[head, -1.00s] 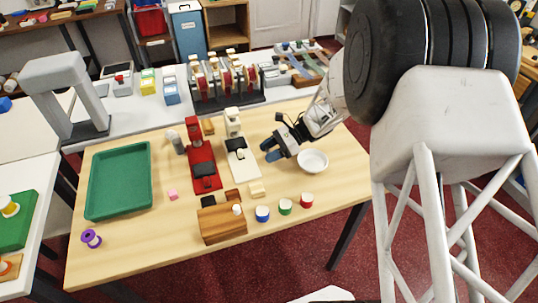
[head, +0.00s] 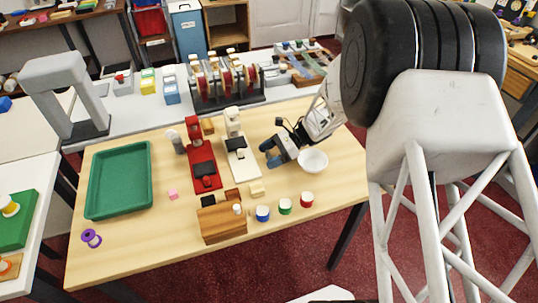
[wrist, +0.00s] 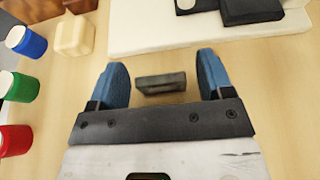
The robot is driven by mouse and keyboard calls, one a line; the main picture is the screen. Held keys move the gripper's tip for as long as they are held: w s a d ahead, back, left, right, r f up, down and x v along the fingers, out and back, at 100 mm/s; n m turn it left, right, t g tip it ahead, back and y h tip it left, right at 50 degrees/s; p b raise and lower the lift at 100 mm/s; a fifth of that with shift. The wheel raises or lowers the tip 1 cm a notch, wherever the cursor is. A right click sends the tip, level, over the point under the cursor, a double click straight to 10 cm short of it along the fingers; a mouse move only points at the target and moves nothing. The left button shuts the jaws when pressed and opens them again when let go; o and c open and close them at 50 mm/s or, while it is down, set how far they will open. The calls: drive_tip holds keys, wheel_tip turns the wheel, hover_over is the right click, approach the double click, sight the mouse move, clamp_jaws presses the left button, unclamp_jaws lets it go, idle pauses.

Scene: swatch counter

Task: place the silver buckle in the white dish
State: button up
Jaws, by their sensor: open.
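The white dish (head: 313,161) sits on the wooden table, just right of my gripper (head: 270,153) in the head view. My gripper is open, with its two blue fingertips (wrist: 161,82) spread apart in the wrist view. A small dark grey, flat rectangular piece, which looks like the silver buckle (wrist: 161,83), lies between the fingertips with a gap on each side. In the head view the buckle is not made out, hidden by or too small near my gripper. The dish is outside the wrist view.
A white stand with a black pad (head: 240,155) is just left of my gripper, and a red one (head: 203,170) beyond it. A cream block (head: 257,189) and blue (head: 262,214), green (head: 285,207) and red (head: 306,200) pots stand nearer the front. A green tray (head: 119,212) is at left.

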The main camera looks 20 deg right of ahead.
drive_tip(key=shift+r, duration=0.1)
drive_tip(key=shift+d+r, duration=0.1)
drive_tip(key=shift+d, duration=0.05)
drive_tip(key=v, duration=1.1)
drive_tip(key=shift+d+r, duration=0.1)
drive_tip(key=shift+d, duration=0.3)
idle(0.3)
